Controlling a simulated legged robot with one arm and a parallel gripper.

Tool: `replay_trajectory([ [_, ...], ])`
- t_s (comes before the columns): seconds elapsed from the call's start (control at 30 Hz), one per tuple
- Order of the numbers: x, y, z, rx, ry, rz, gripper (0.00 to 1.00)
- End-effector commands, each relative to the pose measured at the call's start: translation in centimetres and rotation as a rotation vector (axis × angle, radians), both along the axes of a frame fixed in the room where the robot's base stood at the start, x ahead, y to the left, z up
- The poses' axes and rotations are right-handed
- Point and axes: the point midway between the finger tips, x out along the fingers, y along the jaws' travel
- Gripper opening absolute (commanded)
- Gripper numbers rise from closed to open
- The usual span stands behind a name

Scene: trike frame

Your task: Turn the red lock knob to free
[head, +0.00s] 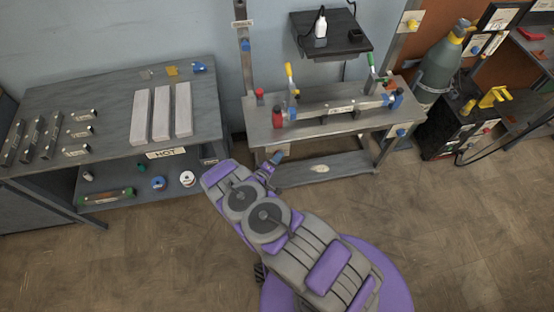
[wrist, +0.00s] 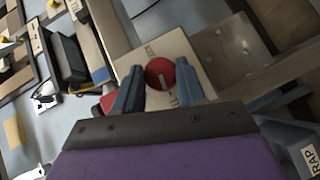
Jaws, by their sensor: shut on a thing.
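In the wrist view the red lock knob (wrist: 160,72) is a round disc with a pale pointer line, set on a beige plate (wrist: 146,54) with small markings too blurred to read. My gripper (wrist: 160,80) has its blue fingers on both sides of the knob, shut on it. The pointer line runs roughly up and down in the picture, tilted slightly. In the head view my gripper (head: 272,160) is at the front edge of the metal fixture bench (head: 300,132), below its left part. I cannot make out the lock knob there.
On the bench stand a red cylinder (head: 278,117), yellow-handled and green-handled clamps and a long bar (head: 340,107). A left table (head: 110,115) holds pale bars and a HOT label. A gas cylinder (head: 440,65) stands at right. The floor in front is open.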

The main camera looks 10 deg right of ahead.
Motion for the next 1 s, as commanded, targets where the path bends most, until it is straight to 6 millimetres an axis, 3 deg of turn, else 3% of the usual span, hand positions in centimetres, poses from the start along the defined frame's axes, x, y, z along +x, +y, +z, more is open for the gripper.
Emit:
replay_trajectory([
  [0.23,0.1,0.5,-0.2,0.005,0.004,0.013,0.09],
  [0.27,0.1,0.5,-0.2,0.005,0.004,0.013,0.41],
  [0.5,0.0,0.3,-0.1,0.004,0.001,0.008,0.64],
  [0.8,-0.1,0.2,0.0,0.005,-0.001,0.004,0.65],
  [1.0,-1.7,1.9,0.6,0.003,-0.001,0.007,0.65],
])
